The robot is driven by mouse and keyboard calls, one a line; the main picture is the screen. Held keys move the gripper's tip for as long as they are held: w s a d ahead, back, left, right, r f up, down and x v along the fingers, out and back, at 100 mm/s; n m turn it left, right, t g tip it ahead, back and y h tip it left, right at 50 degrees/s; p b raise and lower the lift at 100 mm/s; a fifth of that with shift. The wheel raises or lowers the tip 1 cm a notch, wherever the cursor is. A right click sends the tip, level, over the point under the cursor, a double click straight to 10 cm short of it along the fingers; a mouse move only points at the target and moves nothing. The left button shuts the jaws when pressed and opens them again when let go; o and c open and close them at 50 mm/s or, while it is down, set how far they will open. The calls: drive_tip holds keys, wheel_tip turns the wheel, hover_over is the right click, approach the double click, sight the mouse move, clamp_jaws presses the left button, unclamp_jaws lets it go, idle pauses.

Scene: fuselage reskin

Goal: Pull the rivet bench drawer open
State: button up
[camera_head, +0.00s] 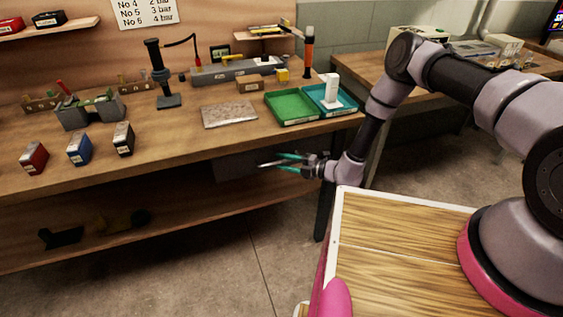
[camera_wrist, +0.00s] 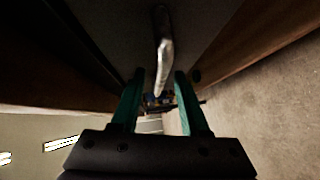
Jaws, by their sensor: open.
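The rivet bench drawer (camera_head: 234,167) is a dark grey front under the worktop, towards the bench's right end; it looks shut, in shadow. In the wrist view the grey drawer front (camera_wrist: 115,22) fills the top. A pale metal bar handle (camera_wrist: 162,45) stands out from it. My gripper (camera_head: 277,161), with teal fingers, is open at the drawer front. In the wrist view the fingers (camera_wrist: 158,80) lie on either side of the handle's near end, with gaps visible. I cannot tell whether either finger touches it.
The wooden bench (camera_head: 175,130) carries a green tray (camera_head: 291,121), a blue tray (camera_head: 345,106), a grey plate (camera_head: 229,115) and several small boxes. A lower shelf (camera_head: 150,231) runs beneath. A dark bench leg (camera_head: 324,208) stands right of the drawer. The floor (camera_head: 225,270) in front is clear.

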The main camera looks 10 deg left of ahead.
drive_tip(key=shift+a, duration=0.45)
clamp_jaws()
idle(1.1)
